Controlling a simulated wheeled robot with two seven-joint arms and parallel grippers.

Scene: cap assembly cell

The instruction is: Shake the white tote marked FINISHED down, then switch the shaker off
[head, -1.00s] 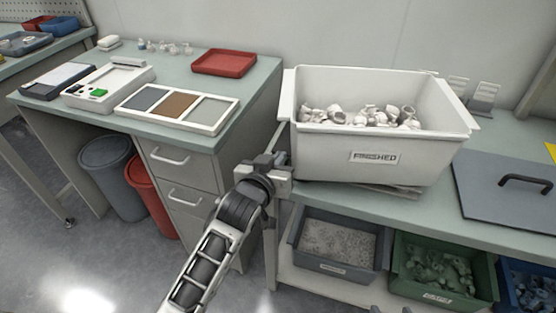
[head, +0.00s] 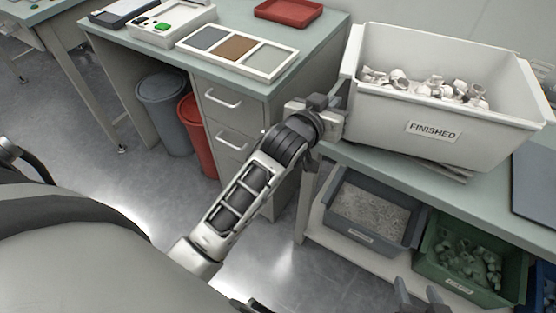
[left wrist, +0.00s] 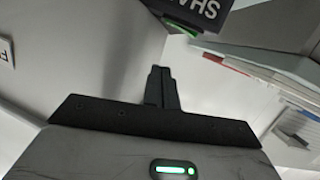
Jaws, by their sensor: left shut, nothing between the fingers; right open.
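The white tote marked FINISHED (head: 432,132) stands on a thin grey plate (head: 448,171) on the right-hand bench. Several pale fittings (head: 425,87) lie in it, well below the rim. My left gripper (head: 338,98) is at the tote's left end; its fingertips are hard to make out there. In the left wrist view its fingers (left wrist: 161,88) are shut and empty. My right gripper (head: 422,297) is open at the bottom edge, apart from the tote.
Grey (head: 372,210) and green (head: 470,255) bins sit on the shelf below the bench. A drawer unit (head: 230,125) stands left of my left gripper, with a three-part tray (head: 238,50) on top. A dark panel lies at the right edge. The floor in front is clear.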

